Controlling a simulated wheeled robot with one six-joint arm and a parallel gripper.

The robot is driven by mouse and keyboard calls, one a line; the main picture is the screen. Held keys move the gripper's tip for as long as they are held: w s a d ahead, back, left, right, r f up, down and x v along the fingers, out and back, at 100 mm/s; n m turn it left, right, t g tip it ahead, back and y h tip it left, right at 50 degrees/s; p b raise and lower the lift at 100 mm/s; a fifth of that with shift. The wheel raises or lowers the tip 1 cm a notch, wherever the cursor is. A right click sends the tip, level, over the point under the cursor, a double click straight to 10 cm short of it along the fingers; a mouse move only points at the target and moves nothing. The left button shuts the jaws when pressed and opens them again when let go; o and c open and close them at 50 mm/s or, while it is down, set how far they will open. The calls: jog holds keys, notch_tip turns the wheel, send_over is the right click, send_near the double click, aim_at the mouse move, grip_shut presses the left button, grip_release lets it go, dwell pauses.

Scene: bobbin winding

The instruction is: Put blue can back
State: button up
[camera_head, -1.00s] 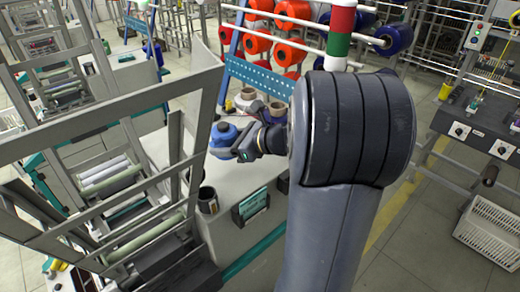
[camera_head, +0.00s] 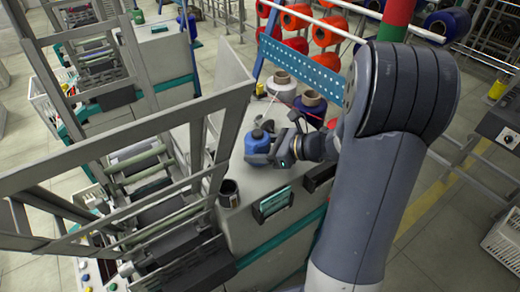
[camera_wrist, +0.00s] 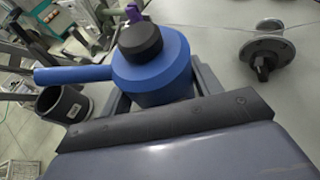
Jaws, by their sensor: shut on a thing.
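The blue can (camera_head: 257,143) has a dark neck and a small purple tip. In the head view it is above or on the grey machine top (camera_head: 258,186), beside the grey frame. In the wrist view the blue can (camera_wrist: 150,68) shows a blue side spout pointing left. My gripper (camera_head: 268,151) reaches it from the right and is shut on its body. In the wrist view the jaws lie along both sides of the can. I cannot tell whether its base touches the surface.
A dark open cup (camera_head: 229,193) stands just in front of the can; it also shows in the wrist view (camera_wrist: 64,103). A white cone (camera_head: 280,87) and a dark purple cone (camera_head: 310,105) stand behind. Grey frame bars (camera_head: 130,130) are close on the left. A spindle (camera_wrist: 266,48) is at right.

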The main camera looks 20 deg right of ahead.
jog(key=shift+f, duration=0.25)
jog(key=shift+f, duration=0.2)
jog(key=o, duration=1)
jog(key=shift+o, duration=0.2)
jog(key=shift+r, duration=0.2)
jog(key=shift+s+d+r, duration=0.1)
jog(key=shift+d, duration=0.05)
jog(key=v, duration=1.1)
jog(key=shift+s+d+r+b, duration=0.1)
jog(key=shift+s+d+b, duration=0.15)
jog(key=shift+s+b, duration=0.05)
